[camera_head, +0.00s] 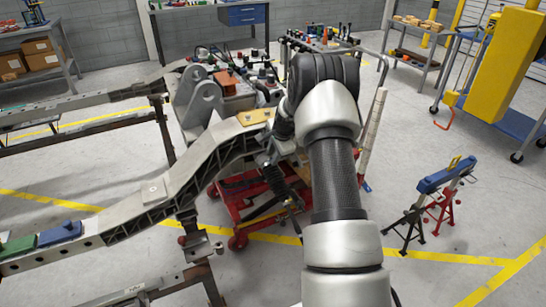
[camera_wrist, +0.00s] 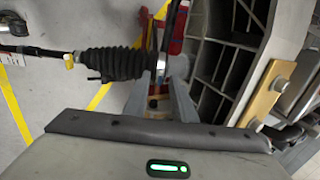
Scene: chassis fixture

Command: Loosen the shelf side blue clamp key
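A blue block (camera_head: 59,232) sits on the grey chassis rail (camera_head: 150,192) at the lower left of the head view. A green block (camera_head: 17,246) lies beside it. I cannot make out a key on the blue block. My gripper (camera_wrist: 160,76) shows in the middle of the wrist view as two grey fingers with a gap between them, and it holds nothing I can see. It points down beside the ribbed chassis rail (camera_wrist: 228,62) and a black bellows (camera_wrist: 112,63). In the head view my own arm hides the gripper. It is well away from the blue block.
A red wheeled jack (camera_head: 240,192) stands under the front of the chassis. Stands with a blue beam (camera_head: 446,175) are at the right. A shelf with boxes (camera_head: 38,58) is at the far left. A blue drawer bench (camera_head: 240,15) is at the back. Floor at lower right is clear.

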